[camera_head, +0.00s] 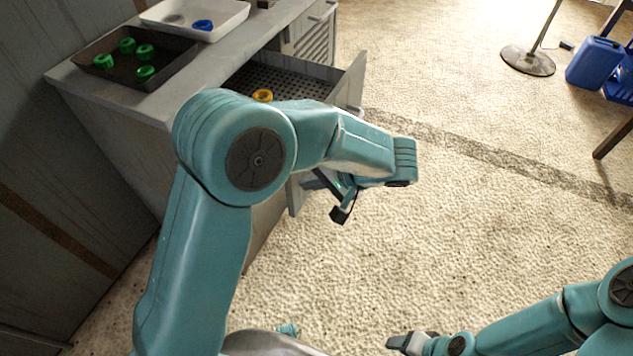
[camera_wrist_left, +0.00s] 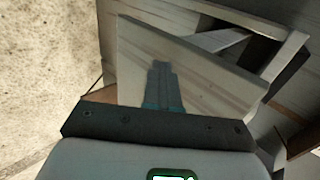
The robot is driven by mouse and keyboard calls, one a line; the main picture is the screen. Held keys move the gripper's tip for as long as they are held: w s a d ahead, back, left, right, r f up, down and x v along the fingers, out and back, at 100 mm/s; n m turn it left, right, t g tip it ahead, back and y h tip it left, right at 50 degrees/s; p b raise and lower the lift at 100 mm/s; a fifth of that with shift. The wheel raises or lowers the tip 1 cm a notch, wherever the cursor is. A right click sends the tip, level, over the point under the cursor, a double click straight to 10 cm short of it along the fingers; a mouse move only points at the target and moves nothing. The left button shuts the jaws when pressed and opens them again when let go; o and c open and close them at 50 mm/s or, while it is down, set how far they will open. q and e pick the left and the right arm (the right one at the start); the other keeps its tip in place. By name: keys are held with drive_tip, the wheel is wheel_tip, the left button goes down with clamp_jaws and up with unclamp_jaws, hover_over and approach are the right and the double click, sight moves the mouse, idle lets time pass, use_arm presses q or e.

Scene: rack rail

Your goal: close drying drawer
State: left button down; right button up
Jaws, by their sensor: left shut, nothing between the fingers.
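The drying drawer (camera_head: 290,80) is pulled out of the grey cabinet, with a dark perforated bottom and a yellow ring (camera_head: 262,95) inside. Its pale front panel (camera_head: 351,84) has a handle, and my left arm covers part of the drawer. My left gripper (camera_head: 310,183) is shut and empty, pointing back toward the cabinet below the drawer's front corner. In the left wrist view the shut fingers (camera_wrist_left: 162,85) lie over a pale panel (camera_wrist_left: 205,70); I cannot tell if they touch. My right gripper (camera_head: 405,343) is low at the right, its jaws unclear.
On the cabinet top, a dark tray (camera_head: 185,57) holds several green rings (camera_head: 127,46), and a white tray (camera_head: 235,18) holds a blue ring (camera_head: 203,25). A round metal stand base (camera_head: 528,62) and a blue jug (camera_head: 594,63) are far right.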

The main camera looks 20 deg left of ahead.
use_arm(q)
drive_tip(key=a+b, duration=0.1)
drive_tip(key=a, duration=0.7)
drive_tip(key=a+b, duration=0.2)
drive_tip(key=a, duration=0.6)
drive_tip(key=a+b, duration=0.2)
drive_tip(key=a, duration=0.6)
drive_tip(key=shift+w+a+f, duration=0.1)
drive_tip(key=shift+w+a, duration=0.25)
drive_tip(key=shift+a, duration=0.75)
drive_tip(key=shift+a+r, duration=0.1)
drive_tip(key=shift+r, duration=0.15)
